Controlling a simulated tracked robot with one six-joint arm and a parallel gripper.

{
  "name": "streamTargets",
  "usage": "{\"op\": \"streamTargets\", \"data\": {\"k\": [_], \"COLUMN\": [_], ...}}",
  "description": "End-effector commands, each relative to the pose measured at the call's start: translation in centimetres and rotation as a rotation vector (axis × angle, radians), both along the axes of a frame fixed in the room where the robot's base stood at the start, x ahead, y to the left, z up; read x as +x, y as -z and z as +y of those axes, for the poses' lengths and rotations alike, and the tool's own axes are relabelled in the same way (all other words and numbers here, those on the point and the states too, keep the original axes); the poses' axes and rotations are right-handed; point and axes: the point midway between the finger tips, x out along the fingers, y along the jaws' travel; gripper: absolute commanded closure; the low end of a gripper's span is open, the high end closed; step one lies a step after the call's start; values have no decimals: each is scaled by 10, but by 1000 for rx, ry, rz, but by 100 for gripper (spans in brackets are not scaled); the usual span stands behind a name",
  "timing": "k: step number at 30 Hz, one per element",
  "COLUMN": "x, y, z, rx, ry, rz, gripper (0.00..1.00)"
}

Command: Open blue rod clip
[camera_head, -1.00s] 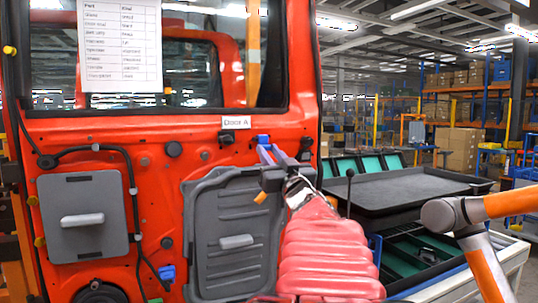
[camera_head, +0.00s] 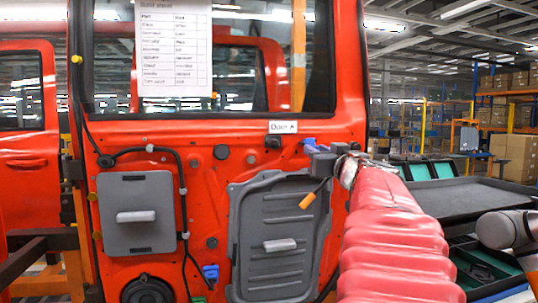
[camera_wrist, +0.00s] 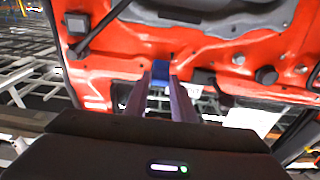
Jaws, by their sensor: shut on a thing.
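The blue rod clip (camera_head: 309,142) is a small blue piece at the upper right of the red door's inner side, below the window and right of the "Door A" label. My gripper (camera_head: 316,147) reaches it from the right, and its jaws partly cover it. In the wrist view, the blue clip (camera_wrist: 161,70) sits between the tips of my gripper's two long fingers (camera_wrist: 161,82), which are shut on it. I cannot tell whether the clip is open, and the rod in it is not clear.
The red door (camera_head: 215,180) carries a grey panel (camera_head: 280,210), a grey cover (camera_head: 137,190) and a lower blue clip (camera_head: 210,272). An orange-tipped piece (camera_head: 308,200) hangs below my gripper. A black tray (camera_head: 470,197) stands at the right.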

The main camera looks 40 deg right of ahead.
Motion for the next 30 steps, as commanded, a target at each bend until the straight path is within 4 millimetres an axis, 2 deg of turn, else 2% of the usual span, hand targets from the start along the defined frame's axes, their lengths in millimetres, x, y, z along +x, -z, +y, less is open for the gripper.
{"op": "streamTargets", "data": {"k": [30], "x": [-1], "y": [-27], "z": [2], "rx": [156], "ry": [-3], "rz": [264], "gripper": [99]}}
